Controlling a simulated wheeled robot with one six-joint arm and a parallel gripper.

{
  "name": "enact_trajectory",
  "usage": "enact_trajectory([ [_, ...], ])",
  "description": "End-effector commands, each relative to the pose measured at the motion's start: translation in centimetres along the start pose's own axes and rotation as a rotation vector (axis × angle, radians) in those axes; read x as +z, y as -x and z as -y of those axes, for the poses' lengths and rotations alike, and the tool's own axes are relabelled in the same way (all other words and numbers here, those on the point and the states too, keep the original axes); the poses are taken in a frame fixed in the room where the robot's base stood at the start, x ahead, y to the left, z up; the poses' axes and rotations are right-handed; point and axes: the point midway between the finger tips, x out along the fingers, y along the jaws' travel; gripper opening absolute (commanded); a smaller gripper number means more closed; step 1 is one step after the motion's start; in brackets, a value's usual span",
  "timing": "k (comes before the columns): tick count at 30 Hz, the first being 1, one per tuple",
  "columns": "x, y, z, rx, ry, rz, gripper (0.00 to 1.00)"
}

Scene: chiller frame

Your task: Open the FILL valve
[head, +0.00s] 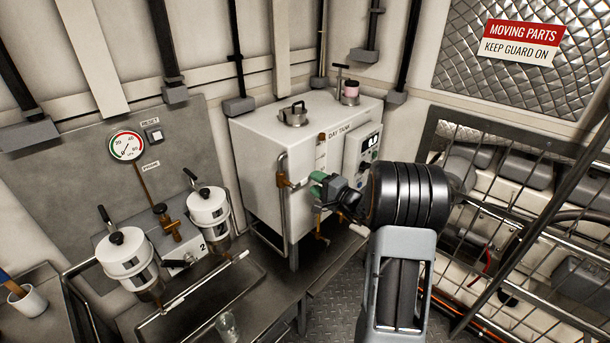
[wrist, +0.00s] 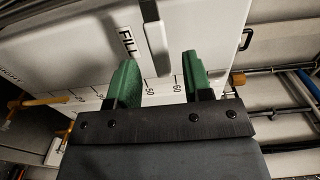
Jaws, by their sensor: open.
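The day tank (head: 262,150) is a white box marked DAY TANK in the head view. In the wrist view, a FILL label (wrist: 128,42) is on its pale face, beside a pale bar-shaped handle (wrist: 155,42) with a dark stem. My gripper (head: 316,184) is at the tank's front, with green fingers apart and nothing seen held. In the wrist view my gripper (wrist: 160,62) has the handle's free end showing between its fingertips; I cannot tell the depth gap or any contact. The FILL handle cannot be made out in the head view.
Two white canisters (head: 123,252) (head: 208,208) stand at left. A wire guard (head: 500,225) fills the right side.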

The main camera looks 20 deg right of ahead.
Motion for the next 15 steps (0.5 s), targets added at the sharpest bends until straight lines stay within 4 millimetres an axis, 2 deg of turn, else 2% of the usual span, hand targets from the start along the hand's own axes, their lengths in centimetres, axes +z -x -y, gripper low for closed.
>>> enact_trajectory([
  [1, 0.1, -1.0, 0.1, 0.000, -0.001, 0.004, 0.46],
  [6, 0.0, -3.3, 0.1, 0.000, 0.000, 0.002, 0.46],
  [15, 0.0, -5.2, 0.0, 0.000, 0.000, 0.001, 0.46],
])
